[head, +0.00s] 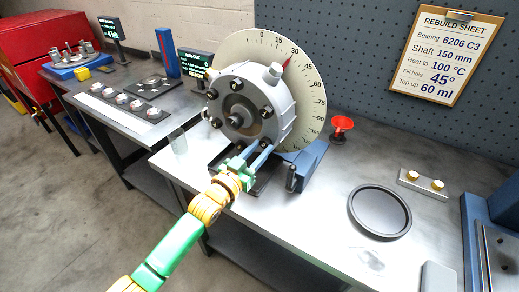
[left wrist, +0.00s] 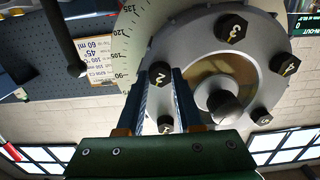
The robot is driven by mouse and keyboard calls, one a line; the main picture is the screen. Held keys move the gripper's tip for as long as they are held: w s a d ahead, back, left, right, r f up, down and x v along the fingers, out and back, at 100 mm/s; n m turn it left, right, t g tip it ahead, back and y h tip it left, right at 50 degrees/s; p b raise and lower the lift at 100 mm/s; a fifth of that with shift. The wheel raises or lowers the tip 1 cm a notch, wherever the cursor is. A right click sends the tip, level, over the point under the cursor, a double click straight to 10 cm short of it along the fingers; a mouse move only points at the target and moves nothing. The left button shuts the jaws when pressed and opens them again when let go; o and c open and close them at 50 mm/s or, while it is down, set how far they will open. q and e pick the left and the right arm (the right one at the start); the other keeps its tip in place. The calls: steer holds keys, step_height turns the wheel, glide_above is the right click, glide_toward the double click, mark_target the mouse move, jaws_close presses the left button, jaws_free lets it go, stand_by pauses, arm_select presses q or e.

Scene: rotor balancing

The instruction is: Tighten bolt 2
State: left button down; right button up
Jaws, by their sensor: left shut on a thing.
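The grey round rotor housing (head: 283,103) stands upright on the bench, with several dark hex bolts around its face and a shaft (head: 235,119) at its centre. My left gripper (head: 264,150) reaches the lower right of the face from below. In the left wrist view its two blue fingers (left wrist: 162,88) are shut on bolt 2 (left wrist: 160,73), whose marked head shows between the tips. Bolt 3 (left wrist: 233,28) and bolt 4 (left wrist: 287,65) are clear of the fingers. How tight bolt 2 is cannot be told. My right gripper is not in view.
A degree dial (head: 307,78) stands behind the housing. A blue block (head: 305,158) is close right of my left gripper.

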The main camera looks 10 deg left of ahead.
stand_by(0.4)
arm_select(q)
steer(key=c, duration=0.6)
jaws_free()
steer(key=shift+o, duration=0.2)
steer(key=v, duration=0.7)
steer(key=shift+b, duration=0.3)
